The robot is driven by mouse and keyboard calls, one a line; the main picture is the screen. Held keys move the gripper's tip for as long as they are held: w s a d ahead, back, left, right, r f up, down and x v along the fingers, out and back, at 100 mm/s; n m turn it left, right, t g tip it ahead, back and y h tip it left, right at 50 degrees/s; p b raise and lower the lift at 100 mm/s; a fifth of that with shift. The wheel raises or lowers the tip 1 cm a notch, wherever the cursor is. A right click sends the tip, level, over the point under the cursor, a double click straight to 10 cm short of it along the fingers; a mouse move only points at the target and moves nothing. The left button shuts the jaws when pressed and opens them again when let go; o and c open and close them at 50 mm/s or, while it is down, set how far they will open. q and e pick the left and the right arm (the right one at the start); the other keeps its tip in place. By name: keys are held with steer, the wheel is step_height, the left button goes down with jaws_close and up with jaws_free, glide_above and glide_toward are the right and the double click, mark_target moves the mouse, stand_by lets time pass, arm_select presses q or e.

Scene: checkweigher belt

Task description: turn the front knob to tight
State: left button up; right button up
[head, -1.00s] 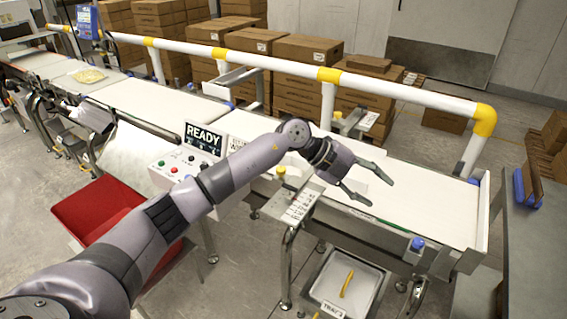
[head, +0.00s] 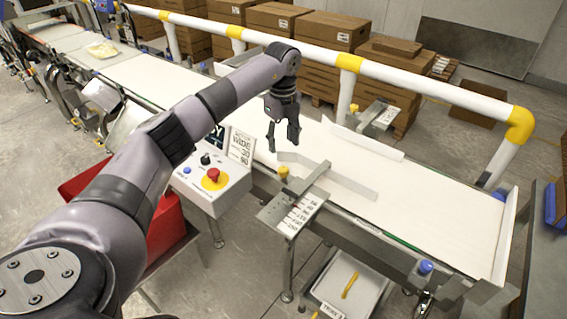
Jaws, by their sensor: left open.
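The front knob (head: 283,171) is a small yellow knob on the near-side guide bracket, at the belt's near edge. Beside it is a white scale plate (head: 297,212) with printed marks, too small to read surely. A grey guide rail (head: 345,182) runs from there over the belt. My left gripper (head: 284,150) points down with its fingers apart and empty. In the picture its fingertips are just above the knob, apart from it; the depth between them is hard to tell. My right gripper is not in view.
A second yellow knob (head: 354,108) is on the far-side bracket. A control box (head: 212,188) with a red button on yellow is left of the front knob. A white and yellow railing (head: 400,78) runs behind the belt (head: 440,205). A blue knob (head: 425,267) is at the near right.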

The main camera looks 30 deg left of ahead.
mark_target(283, 169)
arm_select(q)
step_height(283, 169, down, 7)
steer(key=shift+f+p, duration=0.15)
steer(key=shift+p, duration=0.7)
step_height(283, 169, down, 2)
steer(key=shift+w+f, duration=0.1)
steer(key=shift+f, duration=0.4)
steer(key=c, duration=0.7)
jaws_close()
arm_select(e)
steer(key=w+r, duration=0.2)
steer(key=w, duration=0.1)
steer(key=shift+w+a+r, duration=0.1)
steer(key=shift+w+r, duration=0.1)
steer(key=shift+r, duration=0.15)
